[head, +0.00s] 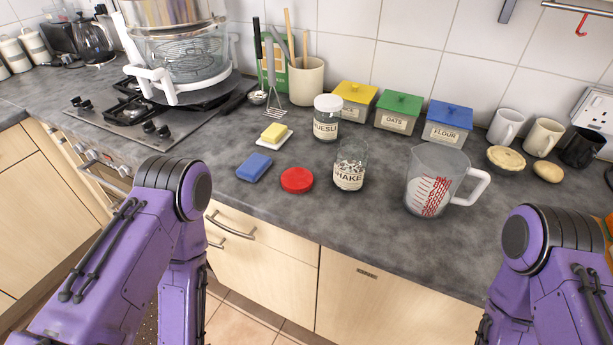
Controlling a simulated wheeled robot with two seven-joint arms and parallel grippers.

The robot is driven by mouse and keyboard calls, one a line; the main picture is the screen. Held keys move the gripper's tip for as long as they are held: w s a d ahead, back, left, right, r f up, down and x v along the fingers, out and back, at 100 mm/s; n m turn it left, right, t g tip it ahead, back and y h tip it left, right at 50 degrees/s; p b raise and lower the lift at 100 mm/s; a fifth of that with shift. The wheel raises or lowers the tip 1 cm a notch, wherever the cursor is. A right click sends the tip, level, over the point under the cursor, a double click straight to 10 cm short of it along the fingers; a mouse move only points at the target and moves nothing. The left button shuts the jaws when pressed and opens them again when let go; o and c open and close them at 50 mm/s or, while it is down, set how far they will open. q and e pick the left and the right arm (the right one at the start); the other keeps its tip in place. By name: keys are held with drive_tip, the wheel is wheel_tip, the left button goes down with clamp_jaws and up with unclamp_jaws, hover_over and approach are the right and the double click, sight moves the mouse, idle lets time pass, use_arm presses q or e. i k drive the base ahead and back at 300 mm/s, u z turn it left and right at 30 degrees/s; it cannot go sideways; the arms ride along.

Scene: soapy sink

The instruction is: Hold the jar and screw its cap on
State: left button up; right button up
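An open glass jar (350,169) with a "SHAKE" label stands upright on the grey counter, near its front edge. A red cap (297,180) lies flat on the counter just left of the jar, apart from it. A second jar labelled "MUESLI" (327,118), with a white lid on, stands behind them. My two purple arms come in at the lower left and lower right, below the counter edge. Both grippers are out of the picture, and nothing touches the jar or the cap.
A blue sponge (254,167) and a soap dish with yellow soap (274,134) are left of the cap. A measuring jug (436,181) stands right of the jar. Coloured boxes (398,112), mugs (543,137) and a utensil pot (306,82) line the back. A hob with a steamer (180,54) is at left.

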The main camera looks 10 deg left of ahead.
sight(351, 158)
drive_tip(key=u, duration=0.5)
drive_tip(key=k, duration=1.25)
drive_tip(key=z, duration=0.2)
drive_tip(key=i, duration=0.8)
drive_tip(key=z, duration=0.65)
